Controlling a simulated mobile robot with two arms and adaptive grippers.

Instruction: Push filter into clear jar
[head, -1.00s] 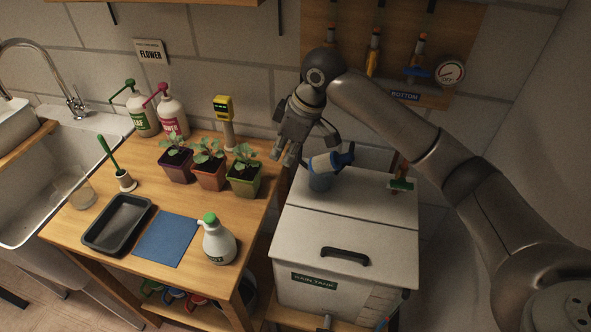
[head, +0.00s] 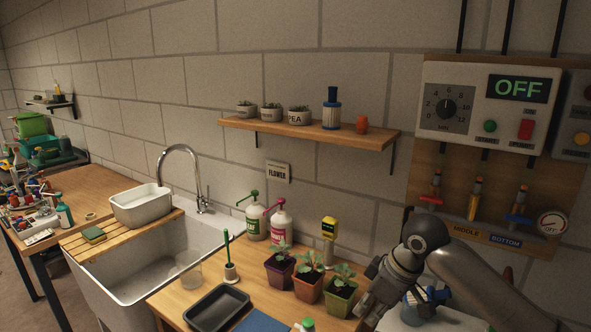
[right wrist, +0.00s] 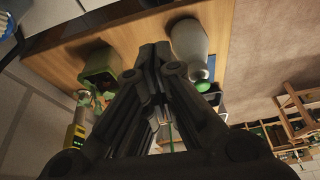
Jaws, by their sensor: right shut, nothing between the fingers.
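A blue-topped filter-like cylinder with a white ribbed body (head: 331,110) stands upright on the wall shelf. A clear, empty-looking jar or cup (head: 190,273) stands at the table's left end by the sink. A blue vessel with a blue-and-white part at its top (head: 414,308) sits on the white tank at lower right, partly hidden by my arm; I cannot tell how its parts fit. My right gripper (head: 369,303) is shut and empty, left of this vessel and beside the green pot. Its closed fingers also show in the right wrist view (right wrist: 155,55). My left gripper is not in view.
Potted seedlings (head: 308,282) stand left of my right gripper, with a yellow meter (head: 329,230) behind. A black tray (head: 217,308) lies in front. A white bottle (right wrist: 190,42) is close to the fingers in the right wrist view. A control panel (head: 482,105) hangs at right.

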